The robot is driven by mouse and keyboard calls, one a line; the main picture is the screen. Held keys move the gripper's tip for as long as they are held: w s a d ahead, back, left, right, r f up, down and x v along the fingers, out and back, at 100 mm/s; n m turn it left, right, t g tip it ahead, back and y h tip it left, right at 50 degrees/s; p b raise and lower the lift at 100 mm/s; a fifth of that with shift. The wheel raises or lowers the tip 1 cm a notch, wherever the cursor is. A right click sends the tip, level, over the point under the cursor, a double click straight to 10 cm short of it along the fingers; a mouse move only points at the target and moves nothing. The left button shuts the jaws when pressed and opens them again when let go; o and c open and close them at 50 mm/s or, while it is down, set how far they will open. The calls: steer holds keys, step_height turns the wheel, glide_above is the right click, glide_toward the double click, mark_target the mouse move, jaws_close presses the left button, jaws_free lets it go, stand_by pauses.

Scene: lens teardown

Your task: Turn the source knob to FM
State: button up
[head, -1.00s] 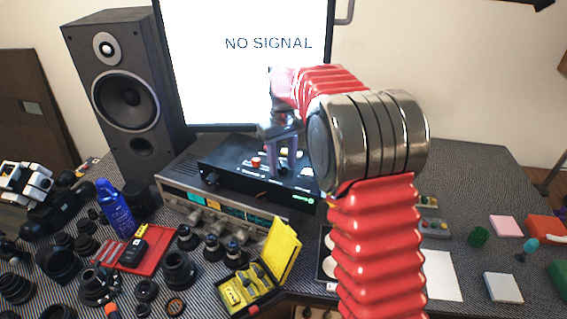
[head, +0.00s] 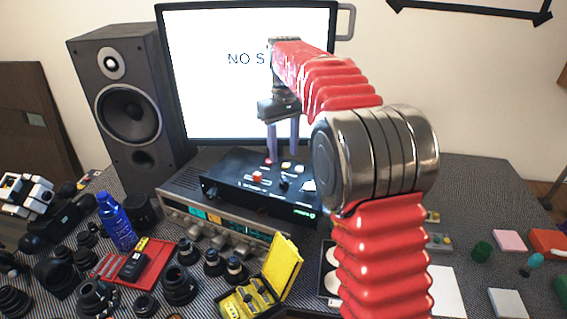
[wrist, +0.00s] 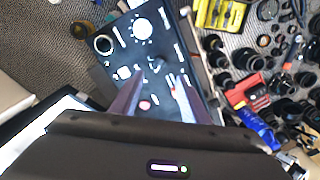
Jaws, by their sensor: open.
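A black control box (head: 240,188) lies on top of a silver receiver (head: 178,189). Its top carries a red button, pale buttons and a dark knob (head: 284,184). The wrist view shows the box (wrist: 128,52) from above, with a white dial (wrist: 142,28) at its far end. Labels are too small to read, so I cannot tell which knob is the source knob or where it points. My gripper (head: 282,152) is open and empty, pointing down above the box's back part. Its two fingers (wrist: 158,78) also show spread over the box in the wrist view.
A monitor (head: 210,85) reading NO SIGNAL stands behind the box, with a speaker (head: 130,100) to its left. Lens parts, a blue bottle (head: 116,222) and an open yellow case (head: 283,262) crowd the left and front. The right back of the table is fairly clear.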

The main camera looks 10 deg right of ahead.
steer(key=shift+r, duration=1.9)
step_height(320, 180, down, 6)
steer(key=s+m, duration=0.2)
steer(key=s+m+t, duration=0.2)
steer(key=s+t, duration=0.3)
steer(key=s, duration=2.7)
steer(key=shift+s+d+t, duration=0.25)
steer(key=shift+d+t, duration=0.05)
steer(key=shift+f, duration=0.1)
steer(key=shift+c, duration=0.3)
